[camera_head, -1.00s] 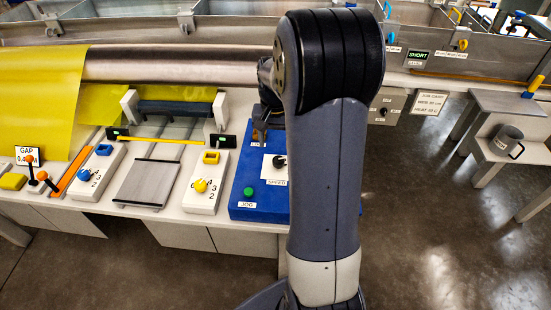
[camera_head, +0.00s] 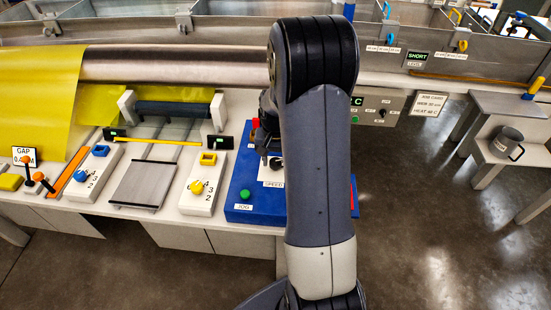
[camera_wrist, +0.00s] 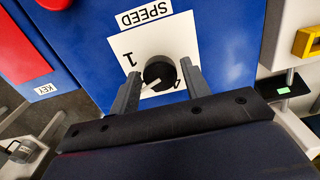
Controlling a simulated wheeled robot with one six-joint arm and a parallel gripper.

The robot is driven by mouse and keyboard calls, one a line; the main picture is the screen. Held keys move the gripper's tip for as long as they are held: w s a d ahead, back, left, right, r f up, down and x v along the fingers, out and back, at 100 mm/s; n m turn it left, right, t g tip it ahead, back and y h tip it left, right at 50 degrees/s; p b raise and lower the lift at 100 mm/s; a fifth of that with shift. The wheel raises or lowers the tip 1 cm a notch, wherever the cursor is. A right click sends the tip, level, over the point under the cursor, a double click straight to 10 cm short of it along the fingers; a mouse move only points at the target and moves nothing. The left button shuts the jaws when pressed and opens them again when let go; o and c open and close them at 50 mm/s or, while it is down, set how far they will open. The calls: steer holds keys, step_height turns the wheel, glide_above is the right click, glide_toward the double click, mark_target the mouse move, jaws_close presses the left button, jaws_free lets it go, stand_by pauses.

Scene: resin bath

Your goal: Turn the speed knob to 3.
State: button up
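The black speed knob (camera_wrist: 158,74) sits on a white dial card (camera_wrist: 128,45) marked SPEED. A 1 shows on the card, and part of another numeral shows by the right finger. A pale pointer on the knob points toward the lower left in the wrist view. My gripper (camera_wrist: 160,72) is open, with one finger on each side of the knob and slight gaps seeming to remain. In the head view the knob (camera_head: 275,162) shows just below my gripper (camera_head: 266,146), and my arm hides the card's right part.
The card is on a blue panel (camera_head: 239,206) with a green JOG button (camera_head: 245,195). A red part (camera_wrist: 25,52) and a KEY label lie beside it. To the left is a white panel (camera_head: 205,205) with a yellow knob (camera_head: 196,187).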

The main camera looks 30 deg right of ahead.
steer(key=c, duration=0.7)
steer(key=shift+n, duration=0.3)
steer(key=n, duration=0.3)
steer(key=shift+n, duration=0.3)
steer(key=shift+n+b, duration=0.45)
steer(key=shift+n, duration=1.85)
steer(key=o, duration=1)
steer(key=shift+c, duration=0.2)
